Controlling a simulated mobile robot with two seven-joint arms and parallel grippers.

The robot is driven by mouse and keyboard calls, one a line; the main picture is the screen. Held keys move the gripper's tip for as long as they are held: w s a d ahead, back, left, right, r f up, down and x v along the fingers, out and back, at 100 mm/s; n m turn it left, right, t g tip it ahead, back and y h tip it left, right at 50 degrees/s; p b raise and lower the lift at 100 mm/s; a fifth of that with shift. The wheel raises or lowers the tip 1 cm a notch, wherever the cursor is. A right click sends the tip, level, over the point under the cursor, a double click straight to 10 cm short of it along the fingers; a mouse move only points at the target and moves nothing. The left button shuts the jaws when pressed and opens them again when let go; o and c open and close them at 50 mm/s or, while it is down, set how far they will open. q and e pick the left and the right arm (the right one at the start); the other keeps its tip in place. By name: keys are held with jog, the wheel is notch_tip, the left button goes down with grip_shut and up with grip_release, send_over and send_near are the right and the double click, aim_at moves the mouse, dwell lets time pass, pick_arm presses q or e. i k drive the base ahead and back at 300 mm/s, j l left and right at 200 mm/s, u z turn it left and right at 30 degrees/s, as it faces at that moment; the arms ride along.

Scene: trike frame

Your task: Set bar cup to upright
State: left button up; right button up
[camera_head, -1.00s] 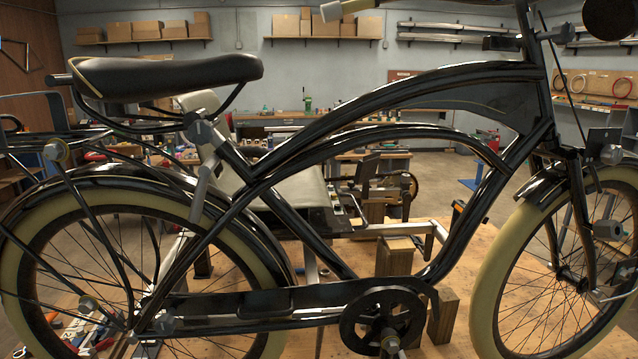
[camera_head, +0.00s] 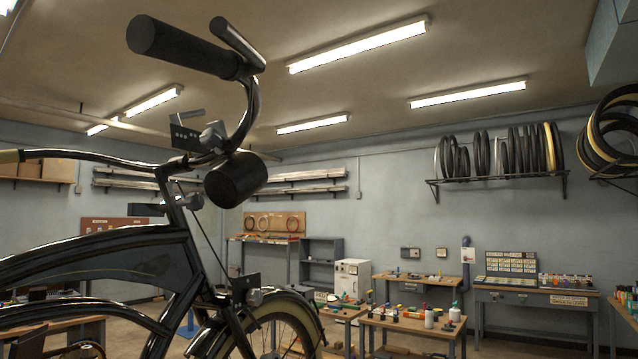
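A black cylinder (camera_head: 236,179), which looks like the bar cup, hangs at the handlebar below the grip. It lies tilted well over toward its side, with its long axis slanting from lower left to upper right. I cannot tell which end is open. The handlebar (camera_head: 248,105) curves up behind it to a thick black grip (camera_head: 180,45). A small plate with holes (camera_head: 184,138) and a grey clamp (camera_head: 213,136) sit on the bar just above the cylinder. Neither of my grippers is in view.
The bicycle frame (camera_head: 110,262) and front wheel (camera_head: 285,325) fill the lower left. Workbenches (camera_head: 415,325) with tools and bottles stand at lower right. A white cabinet (camera_head: 352,280) and grey shelves (camera_head: 320,262) line the back wall. Tyres (camera_head: 485,155) hang high up.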

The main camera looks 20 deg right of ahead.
aim_at(230, 182)
jog(key=i+l+u, duration=0.1)
jog(key=u, duration=0.35)
jog(key=l+u, duration=0.5)
jog(key=u, duration=0.35)
jog(key=l+u, duration=0.25)
jog(key=l, duration=0.3)
jog(key=k+l+u, duration=0.25)
jog(key=l, duration=0.25)
jog(key=k+l, duration=0.1)
jog(key=l, duration=0.45)
jog(key=k+l+u, duration=0.15)
jog(key=l, duration=0.4)
jog(key=i, duration=0.05)
